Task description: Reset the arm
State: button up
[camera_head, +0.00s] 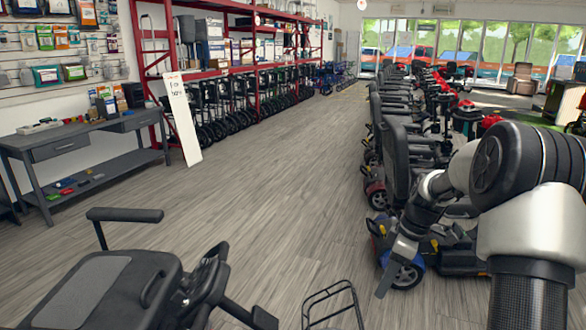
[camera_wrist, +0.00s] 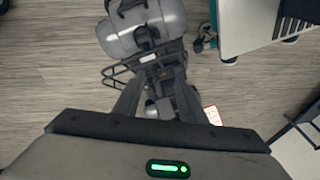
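My arm comes in from the right side of the head view, bent over the row of scooters. My gripper (camera_head: 388,272) hangs at its lower end, pointing down in front of a blue-trimmed scooter (camera_head: 405,272). Its fingers are too small there to tell apart. In the wrist view the two dark fingers of my gripper (camera_wrist: 157,100) stand apart with nothing held between them. Below them on the floor is a scooter with a grey seat (camera_wrist: 145,28) and a wire basket. A green light shows on the gripper body.
A dark scooter seat (camera_head: 100,290) and a wire basket (camera_head: 333,305) fill the near front. A grey workbench (camera_head: 85,138) and red racking (camera_head: 160,62) line the left. The wood floor aisle (camera_head: 270,150) is clear. Scooters (camera_head: 395,135) stand in a row at right.

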jog(key=s+a+r+m+t+h, duration=0.1)
jog(key=s+a+r+m, duration=0.2)
jog(key=s+r, duration=0.4)
jog(key=s+a+r+m+t+h, duration=0.25)
jog(key=s+r, duration=0.25)
jog(key=r, duration=0.4)
jog(key=s+a+r+m+t, duration=0.1)
jog(key=s+a+r+m, duration=0.15)
jog(key=s, duration=0.45)
jog(key=s+a+r+m+t, duration=0.15)
jog(key=s+m, duration=0.25)
jog(key=s, duration=0.4)
notch_tip(320, 180, up, 25)
jog(key=p, duration=2.5)
jog(key=shift+w+d+r+p, duration=0.15)
jog(key=shift+w+p, duration=0.1)
jog(key=shift+p, duration=0.15)
